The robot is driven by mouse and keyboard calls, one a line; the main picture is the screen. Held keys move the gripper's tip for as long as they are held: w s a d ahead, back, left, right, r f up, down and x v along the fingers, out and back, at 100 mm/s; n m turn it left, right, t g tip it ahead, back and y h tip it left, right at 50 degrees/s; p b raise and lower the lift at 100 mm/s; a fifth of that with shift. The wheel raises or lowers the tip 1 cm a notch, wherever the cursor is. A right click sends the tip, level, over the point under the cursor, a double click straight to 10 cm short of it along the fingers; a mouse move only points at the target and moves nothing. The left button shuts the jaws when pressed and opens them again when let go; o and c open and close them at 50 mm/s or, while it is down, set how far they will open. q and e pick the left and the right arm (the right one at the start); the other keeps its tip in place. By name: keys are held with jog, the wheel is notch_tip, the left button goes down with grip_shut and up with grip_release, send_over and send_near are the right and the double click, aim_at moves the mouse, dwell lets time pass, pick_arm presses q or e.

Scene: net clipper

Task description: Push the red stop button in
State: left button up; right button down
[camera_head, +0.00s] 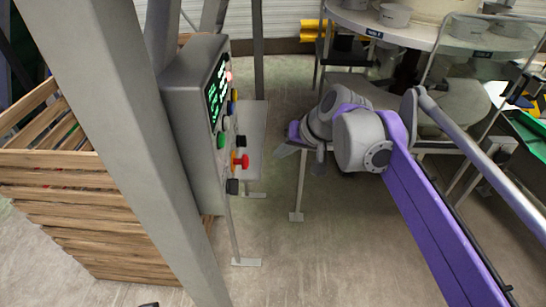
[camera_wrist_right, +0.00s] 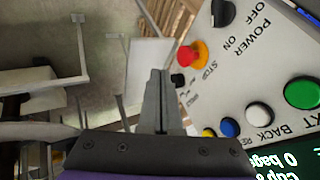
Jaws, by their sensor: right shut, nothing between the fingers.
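The red stop button (camera_head: 241,161) sticks out from the front of a grey control box (camera_head: 187,110) in the head view. In the right wrist view the red stop button (camera_wrist_right: 188,55) has a yellow-orange collar and a "STOP" label beside it. My right gripper (camera_head: 284,150) is in front of the panel, to the right of the button in the head view, with a visible gap. In the wrist view my right gripper (camera_wrist_right: 160,75) has its fingers together, empty, with the button up and right of the tips.
A black knob (camera_wrist_right: 222,12) and a black button (camera_wrist_right: 178,80) flank the stop button. White (camera_wrist_right: 259,115), green (camera_wrist_right: 302,92) and other buttons sit near the screen. A grey post (camera_head: 120,130) and wooden crate (camera_head: 100,225) stand left. A round table (camera_head: 420,38) is behind.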

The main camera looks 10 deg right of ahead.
jog(key=v, duration=0.3)
jog(key=shift+s+d+r, duration=0.1)
jog(key=shift+d+r, duration=0.05)
jog(key=shift+d, duration=0.05)
jog(key=s+d+f+n+h, duration=0.1)
jog(key=s+f+h, duration=0.3)
jog(key=s+f, duration=1.8)
jog(key=shift+d+f+n+g, duration=0.3)
jog(key=shift+f+n, duration=0.2)
